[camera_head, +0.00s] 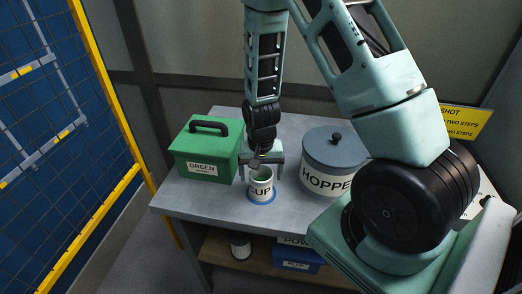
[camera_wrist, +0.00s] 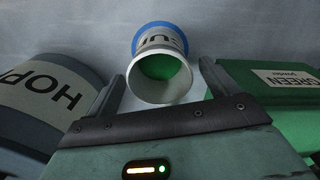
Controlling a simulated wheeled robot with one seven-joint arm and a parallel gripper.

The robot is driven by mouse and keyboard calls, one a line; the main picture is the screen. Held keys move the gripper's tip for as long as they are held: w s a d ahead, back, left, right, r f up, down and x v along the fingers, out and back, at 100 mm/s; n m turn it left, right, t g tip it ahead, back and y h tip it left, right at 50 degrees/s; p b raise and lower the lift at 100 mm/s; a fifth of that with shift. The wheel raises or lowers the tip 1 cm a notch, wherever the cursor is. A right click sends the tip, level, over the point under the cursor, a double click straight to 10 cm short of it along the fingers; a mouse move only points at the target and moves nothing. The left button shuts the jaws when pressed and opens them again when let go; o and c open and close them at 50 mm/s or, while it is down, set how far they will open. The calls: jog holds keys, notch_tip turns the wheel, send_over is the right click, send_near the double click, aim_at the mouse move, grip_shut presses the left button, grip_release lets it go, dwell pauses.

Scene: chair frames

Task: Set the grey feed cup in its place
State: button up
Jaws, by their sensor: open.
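The grey feed cup (camera_head: 261,188), a pale cup lettered CUP, stands upright on a blue round mark (camera_head: 250,200) on the grey table. The wrist view shows the cup (camera_wrist: 159,88) with green inside it, and the blue mark (camera_wrist: 183,40) at its base. My gripper (camera_head: 264,176) is open and points down just above and around the cup's rim. In the wrist view one finger lies on each side of the cup, with visible gaps, so it is not gripped.
A green lidded box (camera_head: 208,150) lettered GREEN stands left of the cup. A grey-blue hopper (camera_head: 332,165) with a knobbed lid stands close on its right. The table's front edge (camera_head: 230,222) is bare. A blue box (camera_head: 298,257) sits on the shelf below.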

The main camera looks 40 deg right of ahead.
notch_tip(320, 180, up, 17)
jog(key=b, duration=0.1)
jog(key=shift+f, duration=0.15)
dwell(0.5)
